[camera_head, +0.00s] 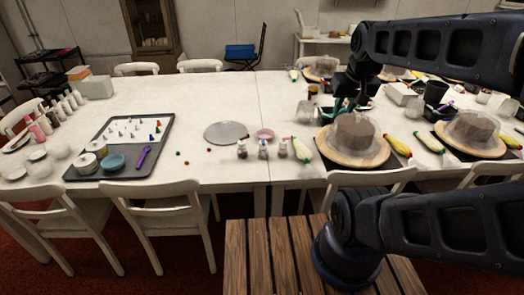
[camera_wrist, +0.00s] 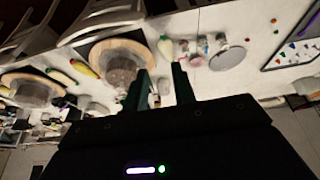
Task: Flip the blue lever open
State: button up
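My gripper (camera_head: 345,104) is above the table at the back edge of the near cake turntable (camera_head: 352,157) in the head view. Its two dark green fingers (camera_wrist: 162,84) stand apart in the wrist view, with nothing held between them. The turntable is a round wooden disc bearing a brown cake under a clear cover; it also shows left of the fingers in the wrist view (camera_wrist: 96,62). A second turntable (camera_head: 470,154) with a covered cake stands to the right. I cannot make out a blue lever in either view.
A grey tray (camera_head: 85,171) with small pieces, a blue bowl (camera_head: 112,163) and a purple tool lies left. Piping bags (camera_head: 302,149), small jars (camera_head: 263,149) and a glass jar (camera_head: 305,112) crowd the turntable. White chairs line the table.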

jog(key=shift+w, duration=0.1)
jog(key=c, duration=0.3)
jog(key=shift+w+a+r, duration=0.1)
jog(key=shift+w+r, duration=0.05)
jog(key=shift+w, duration=0.05)
grip_shut()
jog(key=w+a+f+n+g, duration=0.15)
jog(key=w+a, duration=0.35)
jog(key=w, duration=0.8)
jog(key=w+a+f+n+g, duration=0.1)
jog(key=w+a+g, duration=0.25)
jog(key=w, duration=0.95)
jog(key=w+a+f+n+g+h, duration=0.1)
jog(key=w+a+f, duration=0.7)
jog(key=f, duration=0.3)
jog(key=w+a+f+n+g+h, duration=0.1)
jog(key=w+a+f+n+g, duration=0.1)
jog(key=w+a+f, duration=0.6)
notch_tip(320, 180, down, 4)
jog(key=shift+w+r+g, duration=0.2)
jog(key=shift+w+g, duration=0.1)
jog(key=shift+w, duration=0.2)
jog(key=shift+a, duration=0.1)
